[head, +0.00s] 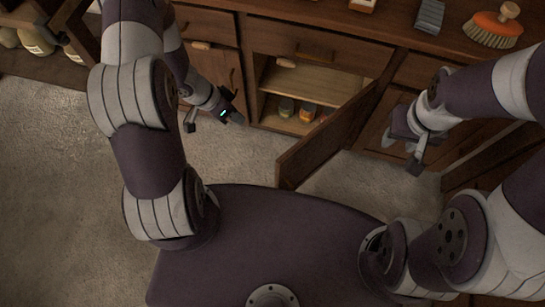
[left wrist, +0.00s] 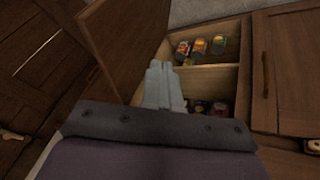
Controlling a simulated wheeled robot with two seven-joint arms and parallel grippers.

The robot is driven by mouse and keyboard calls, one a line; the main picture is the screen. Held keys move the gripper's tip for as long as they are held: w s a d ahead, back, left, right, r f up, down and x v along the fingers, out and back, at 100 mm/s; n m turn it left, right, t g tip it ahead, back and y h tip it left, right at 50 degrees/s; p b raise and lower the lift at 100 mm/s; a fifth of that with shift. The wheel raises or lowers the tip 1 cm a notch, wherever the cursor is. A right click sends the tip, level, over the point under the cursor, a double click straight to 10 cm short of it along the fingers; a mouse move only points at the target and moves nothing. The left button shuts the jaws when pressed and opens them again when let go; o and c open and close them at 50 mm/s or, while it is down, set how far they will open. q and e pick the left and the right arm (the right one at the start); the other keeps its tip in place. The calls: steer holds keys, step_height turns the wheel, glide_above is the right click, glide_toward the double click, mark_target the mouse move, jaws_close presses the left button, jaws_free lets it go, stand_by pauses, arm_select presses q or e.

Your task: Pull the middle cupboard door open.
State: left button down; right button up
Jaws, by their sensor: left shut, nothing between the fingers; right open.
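The middle cupboard door (head: 328,142) stands wide open in the head view, swung out from the right side of its opening. It also shows in the left wrist view (left wrist: 130,42). The cupboard interior (head: 310,86) is exposed, with a shelf and several jars and cans (left wrist: 199,47) inside. My left gripper (head: 236,118) is shut and empty, in front of the left edge of the opening and apart from the door. Its closed fingers show in the left wrist view (left wrist: 163,85). My right gripper (head: 402,153) is open and empty, right of the open door.
A drawer (head: 300,44) sits above the opening. A closed door (head: 222,72) is left of it. A brush (head: 493,27) and a grey item (head: 430,16) lie on the counter. Clear floor (head: 60,180) extends to the left.

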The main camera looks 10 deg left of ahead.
arm_select(q)
steer(key=s+d+f+b, duration=0.1)
steer(key=s+d+f, duration=0.1)
steer(key=d+f, duration=0.3)
steer(key=s+d+f+m+g+h+b, duration=0.1)
steer(key=s+d+f+b, duration=0.1)
steer(key=d+f, duration=0.3)
steer(key=shift+s+d+f+h, duration=0.15)
steer(key=shift+s+d+h, duration=0.15)
steer(key=shift+s+d, duration=0.35)
steer(key=shift+s, duration=0.15)
